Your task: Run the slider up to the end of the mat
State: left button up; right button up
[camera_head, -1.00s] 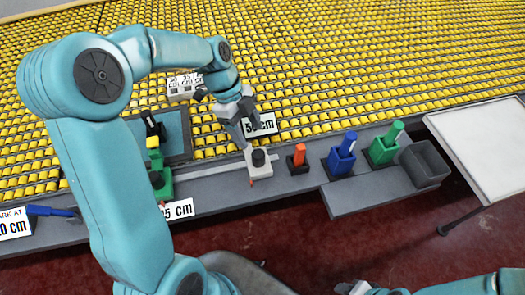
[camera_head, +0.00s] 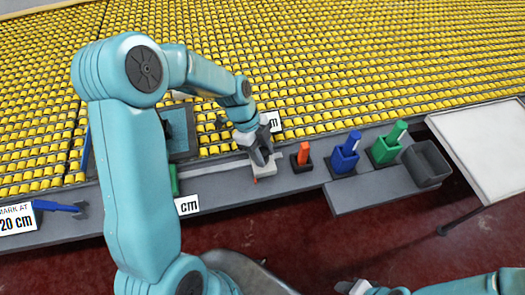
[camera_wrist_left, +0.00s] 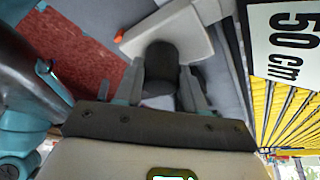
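The slider (camera_head: 264,170) is a pale block with a black knob on a rail along the near edge of the yellow mat (camera_head: 330,60). In the left wrist view its black knob (camera_wrist_left: 161,62) stands between my left fingers. My left gripper (camera_head: 260,155) is low over the slider, hiding the knob in the head view. Its fingers (camera_wrist_left: 163,85) are on both sides of the knob and look apart, with small gaps. My right gripper (camera_head: 353,287) shows only in part at the bottom edge, away from the slider; its opening is unclear.
Right of the slider stand an orange-topped holder (camera_head: 303,157), a blue holder (camera_head: 344,155), a green holder (camera_head: 385,150) and a grey bin (camera_head: 427,163). A 50 cm card (camera_wrist_left: 288,42) stands behind the slider. A white table (camera_head: 480,140) is at the right.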

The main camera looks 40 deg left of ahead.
pick_arm(q)
grip_shut()
jog(key=shift+s+a+f+b, duration=0.1)
jog(key=shift+s+a+b, duration=0.15)
jog(key=shift+a+b, duration=0.05)
jog(key=s+a+b, duration=0.1)
jog(key=s+a, duration=0.1)
jog(key=s, duration=0.1)
jog(key=s+a+b, duration=0.2)
jog(key=s+a, duration=0.1)
jog(key=s+a+b, duration=0.1)
jog(key=s+a, duration=0.2)
jog(key=shift+s+a, duration=0.2)
jog(key=shift+s, duration=0.2)
jog(key=shift+s+a+r, duration=0.2)
jog(key=shift+s+a, duration=0.2)
jog(key=shift+s, duration=0.15)
jog(key=o, duration=1.1)
grip_release()
jog(key=v, duration=1.6)
jog(key=shift+r, duration=0.2)
